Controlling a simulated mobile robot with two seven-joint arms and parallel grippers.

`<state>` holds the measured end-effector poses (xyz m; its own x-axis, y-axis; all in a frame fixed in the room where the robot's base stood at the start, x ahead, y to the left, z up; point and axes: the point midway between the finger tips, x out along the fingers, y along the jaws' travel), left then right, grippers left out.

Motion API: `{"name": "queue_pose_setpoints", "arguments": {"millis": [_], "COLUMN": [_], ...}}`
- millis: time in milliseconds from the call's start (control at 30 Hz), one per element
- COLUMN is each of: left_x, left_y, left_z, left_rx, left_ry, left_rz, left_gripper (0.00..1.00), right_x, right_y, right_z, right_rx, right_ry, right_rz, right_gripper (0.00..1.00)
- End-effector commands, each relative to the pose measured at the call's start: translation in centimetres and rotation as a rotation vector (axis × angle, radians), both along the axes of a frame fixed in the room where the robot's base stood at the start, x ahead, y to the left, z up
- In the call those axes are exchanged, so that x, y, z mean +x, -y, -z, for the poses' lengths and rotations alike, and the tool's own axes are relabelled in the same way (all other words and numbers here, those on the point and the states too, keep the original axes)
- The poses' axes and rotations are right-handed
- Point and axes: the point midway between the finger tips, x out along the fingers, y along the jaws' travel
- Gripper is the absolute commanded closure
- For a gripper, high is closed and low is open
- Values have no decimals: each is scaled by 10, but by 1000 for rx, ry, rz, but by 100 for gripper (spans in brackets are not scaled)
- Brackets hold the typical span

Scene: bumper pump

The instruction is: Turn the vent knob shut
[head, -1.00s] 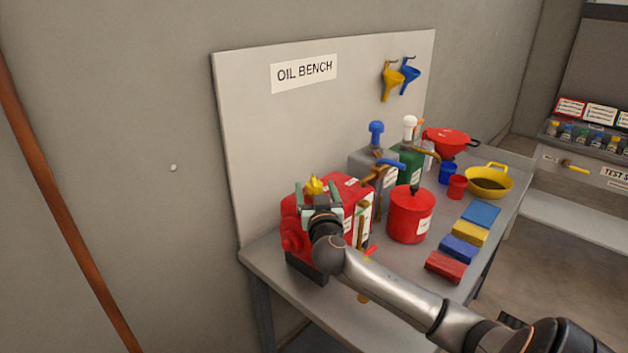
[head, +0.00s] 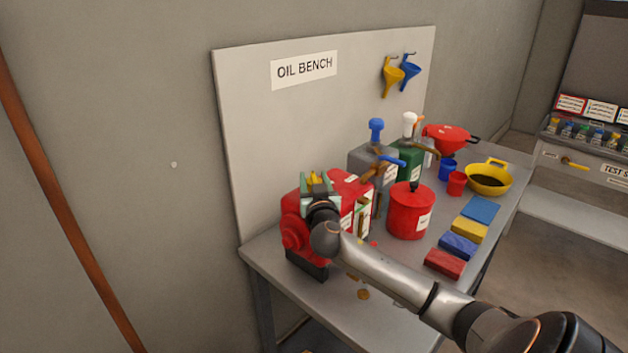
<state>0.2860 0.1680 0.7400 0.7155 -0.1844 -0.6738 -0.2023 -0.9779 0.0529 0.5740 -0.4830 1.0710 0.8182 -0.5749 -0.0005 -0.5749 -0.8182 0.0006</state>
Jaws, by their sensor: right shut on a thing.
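The yellow vent knob (head: 313,179) stands on top of the red oil container (head: 294,234) at the near left end of the bench. My right gripper (head: 317,187) comes down over the container and is shut on the knob, its pale green fingers on either side of it. The gripper and wrist hide the knob's lower part and some of the container top. My left gripper is not in view.
A grey pump can (head: 365,160), a green one (head: 409,165) and a lidded red can (head: 409,213) stand close to the right. Coloured blocks (head: 469,231) line the bench's right edge. The backboard (head: 250,130) rises behind.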

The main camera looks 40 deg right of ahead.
Motion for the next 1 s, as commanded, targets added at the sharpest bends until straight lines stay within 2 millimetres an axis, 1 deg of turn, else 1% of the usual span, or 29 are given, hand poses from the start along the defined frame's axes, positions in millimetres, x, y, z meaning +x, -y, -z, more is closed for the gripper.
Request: {"name": "queue_pose_setpoints", "arguments": {"millis": [33,300,367,533,667,867,1000], "left_x": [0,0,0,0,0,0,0], "left_y": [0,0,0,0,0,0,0], "left_z": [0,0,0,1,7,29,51], "left_rx": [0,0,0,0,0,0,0], "left_ry": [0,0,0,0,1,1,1], "left_rz": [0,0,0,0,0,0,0], "left_gripper": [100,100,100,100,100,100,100], "right_x": [0,0,0,0,0,1,1], "right_y": [0,0,0,0,-1,-2,-2], "right_z": [0,0,0,1,3,7,9], "right_rx": [0,1,1,1,4,11,13], "right_ry": [0,-1,-1,0,1,5,4], "right_rz": [0,0,0,5,27,119,227], "right_gripper": [64,95,100,100,100,100,100]}}
